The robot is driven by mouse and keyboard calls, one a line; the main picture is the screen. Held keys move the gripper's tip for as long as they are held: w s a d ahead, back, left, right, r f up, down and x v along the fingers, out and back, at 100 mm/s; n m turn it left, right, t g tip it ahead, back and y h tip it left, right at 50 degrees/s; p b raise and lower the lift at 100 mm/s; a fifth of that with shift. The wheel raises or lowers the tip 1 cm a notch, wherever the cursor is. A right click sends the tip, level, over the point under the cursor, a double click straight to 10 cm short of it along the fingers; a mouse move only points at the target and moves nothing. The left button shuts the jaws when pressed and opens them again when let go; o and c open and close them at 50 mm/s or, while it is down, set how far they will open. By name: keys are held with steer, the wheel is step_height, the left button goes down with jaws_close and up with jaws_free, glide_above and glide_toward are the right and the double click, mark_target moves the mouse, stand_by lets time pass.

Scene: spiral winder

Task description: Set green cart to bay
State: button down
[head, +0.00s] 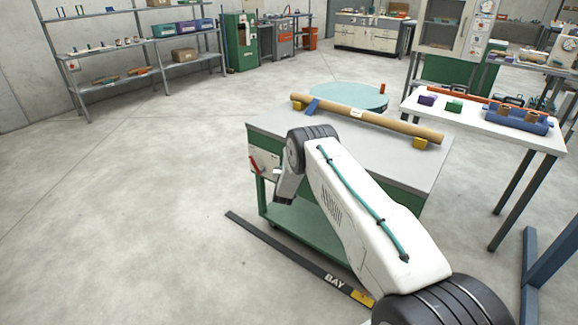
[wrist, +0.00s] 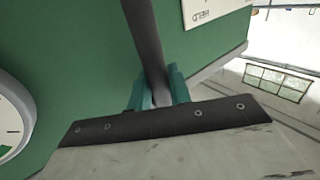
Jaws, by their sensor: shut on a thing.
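The green cart (head: 400,190) has a grey top and a green lower shelf. It stands right of centre in the head view, just behind a dark floor strip (head: 285,252) marked BAY with a yellow end. My gripper (wrist: 158,97) is at the cart's left end. In the wrist view its teal fingers are shut on a dark bar (wrist: 146,40), which looks like the cart's handle, in front of a green panel (wrist: 75,60). My arm hides part of the cart and its right-hand wheels. I cannot tell whether the cart touches the strip.
A cardboard tube (head: 365,120) lies on yellow blocks on the cart top. A pale teal disc (head: 345,94) is behind it. A white table (head: 480,117) with small parts stands right, and a blue post (head: 530,275) at far right. The left floor is clear.

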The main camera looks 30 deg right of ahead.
steer(key=shift+a, duration=0.2)
steer(key=c, duration=1.3)
jaws_free()
steer(key=shift+c, duration=0.2)
steer(key=shift+d, duration=0.2)
steer(key=shift+s, duration=0.1)
steer(key=v, duration=0.7)
steer(key=shift+s+a, duration=0.25)
